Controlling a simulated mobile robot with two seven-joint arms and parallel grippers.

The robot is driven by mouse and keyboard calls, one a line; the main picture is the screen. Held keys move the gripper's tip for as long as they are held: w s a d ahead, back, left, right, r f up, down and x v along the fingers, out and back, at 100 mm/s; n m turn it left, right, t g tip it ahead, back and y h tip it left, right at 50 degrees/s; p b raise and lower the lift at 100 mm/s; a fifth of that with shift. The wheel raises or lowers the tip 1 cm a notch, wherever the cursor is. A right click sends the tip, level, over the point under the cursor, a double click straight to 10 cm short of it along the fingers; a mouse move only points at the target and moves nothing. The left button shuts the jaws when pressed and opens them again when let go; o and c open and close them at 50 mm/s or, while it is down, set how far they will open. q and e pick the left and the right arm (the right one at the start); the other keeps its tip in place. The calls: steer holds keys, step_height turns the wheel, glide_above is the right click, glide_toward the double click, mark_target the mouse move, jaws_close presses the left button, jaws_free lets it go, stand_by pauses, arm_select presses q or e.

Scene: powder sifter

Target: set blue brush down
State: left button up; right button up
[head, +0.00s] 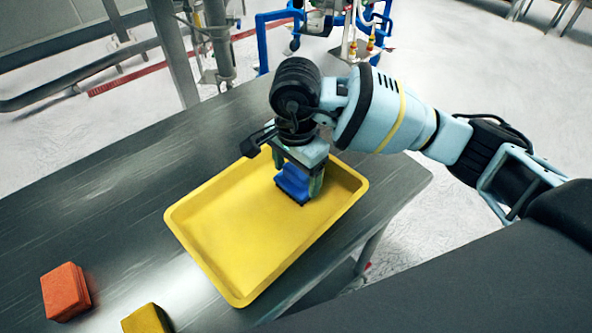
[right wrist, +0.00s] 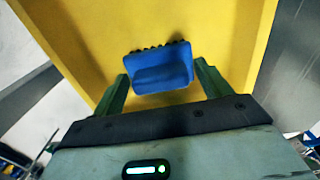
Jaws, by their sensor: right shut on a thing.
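The blue brush (head: 293,184) is between the fingers of my right gripper (head: 299,185), over the far right part of the yellow tray (head: 185,212). In the right wrist view the blue brush (right wrist: 160,68) shows its dark bristles along its far edge, with a green finger of my right gripper (right wrist: 160,88) on each side. The gripper is shut on the brush. The yellow tray (right wrist: 85,50) fills the background there. I cannot tell whether the brush touches the tray floor. My left gripper is not in view.
The tray rests on a grey metal table (head: 130,190) and is otherwise empty. An orange block (head: 66,291) and a yellow block (head: 147,319) lie at the near left. Blue-framed equipment (head: 265,40) stands beyond the table.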

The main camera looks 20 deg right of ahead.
mark_target(296, 171)
steer(key=shift+f, duration=0.2)
steer(key=o, duration=1)
step_height(296, 171, up, 12)
steer(key=shift+r, duration=0.1)
